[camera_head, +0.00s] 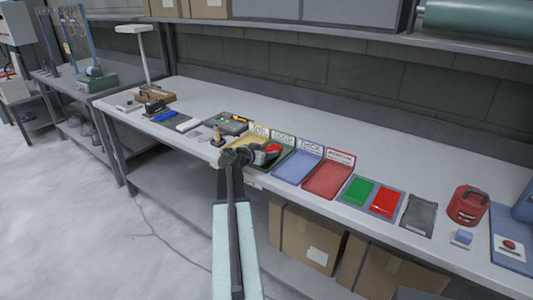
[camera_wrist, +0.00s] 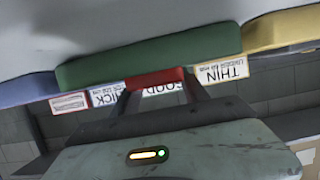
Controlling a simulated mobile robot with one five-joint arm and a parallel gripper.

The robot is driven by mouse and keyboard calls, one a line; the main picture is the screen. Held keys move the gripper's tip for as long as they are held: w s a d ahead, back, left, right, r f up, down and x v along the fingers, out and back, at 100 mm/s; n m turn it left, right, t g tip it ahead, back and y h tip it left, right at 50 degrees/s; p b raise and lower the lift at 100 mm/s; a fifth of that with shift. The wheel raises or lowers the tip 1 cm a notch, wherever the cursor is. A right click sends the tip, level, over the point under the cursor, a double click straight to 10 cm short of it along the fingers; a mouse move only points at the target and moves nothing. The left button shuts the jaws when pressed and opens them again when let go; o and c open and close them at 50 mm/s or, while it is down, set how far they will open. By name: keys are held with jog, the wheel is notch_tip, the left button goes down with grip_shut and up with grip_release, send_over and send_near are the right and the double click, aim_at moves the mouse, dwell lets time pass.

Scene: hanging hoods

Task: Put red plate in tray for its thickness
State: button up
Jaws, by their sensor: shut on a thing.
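My gripper (camera_head: 262,156) is shut on a small red plate (camera_head: 272,149) at the green tray (camera_head: 287,158), labelled GOOD. In the wrist view the red plate (camera_wrist: 155,77) sits between the fingers (camera_wrist: 160,88), in front of the green tray's wall (camera_wrist: 150,60). I cannot tell whether the plate touches the tray floor. The yellow tray (camera_head: 243,146), labelled THIN, is on the left, partly hidden by my arm. The blue tray (camera_head: 293,168), labelled THICK, and the red tray (camera_head: 327,181) are on the right.
Right of the trays, a board holds a green square (camera_head: 358,190) and a bright red square (camera_head: 384,203). Beyond are a dark grey pad (camera_head: 418,215) and a red canister (camera_head: 468,205). A grey device (camera_head: 229,124) stands left. Cardboard boxes (camera_head: 305,238) sit below the bench.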

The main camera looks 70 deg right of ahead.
jog(key=shift+f+b, duration=0.55)
jog(key=o, duration=1.6)
jog(key=p+v, duration=0.2)
jog(key=v, duration=0.5)
jog(key=shift+a+r+p, duration=0.2)
jog(key=shift+a+p, duration=0.05)
jog(key=shift+p, duration=0.15)
jog(key=shift+w+a, duration=0.1)
